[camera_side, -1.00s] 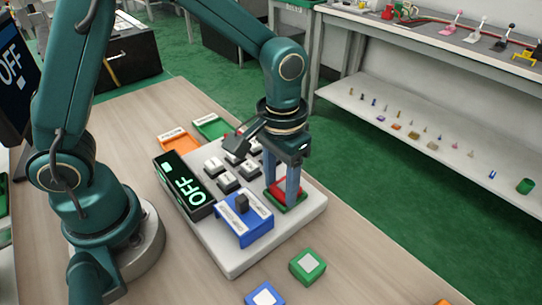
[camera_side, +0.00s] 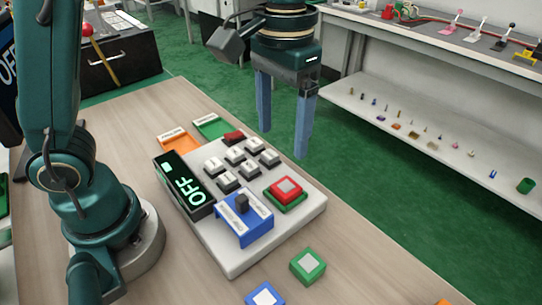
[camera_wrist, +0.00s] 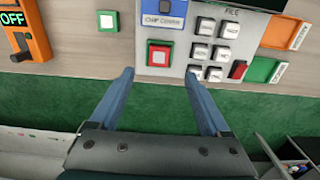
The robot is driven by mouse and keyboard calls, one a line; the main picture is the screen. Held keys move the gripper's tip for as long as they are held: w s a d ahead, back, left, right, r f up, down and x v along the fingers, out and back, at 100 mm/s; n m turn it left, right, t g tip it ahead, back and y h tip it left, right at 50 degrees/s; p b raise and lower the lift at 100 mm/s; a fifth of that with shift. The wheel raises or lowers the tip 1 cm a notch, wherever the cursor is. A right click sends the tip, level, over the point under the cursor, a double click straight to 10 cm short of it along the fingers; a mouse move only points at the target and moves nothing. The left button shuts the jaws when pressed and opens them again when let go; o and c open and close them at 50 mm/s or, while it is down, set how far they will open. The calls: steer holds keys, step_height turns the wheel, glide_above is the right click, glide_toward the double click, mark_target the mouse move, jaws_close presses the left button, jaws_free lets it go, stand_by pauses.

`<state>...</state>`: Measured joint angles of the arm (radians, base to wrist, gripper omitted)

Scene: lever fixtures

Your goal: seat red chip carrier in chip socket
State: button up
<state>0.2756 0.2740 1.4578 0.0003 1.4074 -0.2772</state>
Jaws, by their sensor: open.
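The red chip carrier (camera_side: 285,187), with a pale grey top, sits in the green-edged chip socket (camera_side: 292,205) at the right corner of the grey console. It looks level and roughly centred. The carrier (camera_wrist: 159,54) also shows in the wrist view, framed by the socket's green edge. How deep it sits cannot be told. My gripper (camera_side: 283,143) is open and empty above the console, with its two blue fingers clear of the carrier. In the wrist view my gripper (camera_wrist: 159,72) has its fingertips apart, one on each side of the carrier's line.
Green (camera_side: 308,265) and blue (camera_side: 264,296) chip carriers lie on the wooden table in front. Orange and green trays lie behind the console.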

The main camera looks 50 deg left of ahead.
steer(key=s+a+t, duration=0.5)
steer(key=s+a, duration=0.2)
steer(key=s, duration=0.3)
steer(key=shift+a+f+t, duration=0.25)
steer(key=shift+f+t, duration=0.05)
steer(key=shift+f, duration=0.1)
stand_by(0.4)
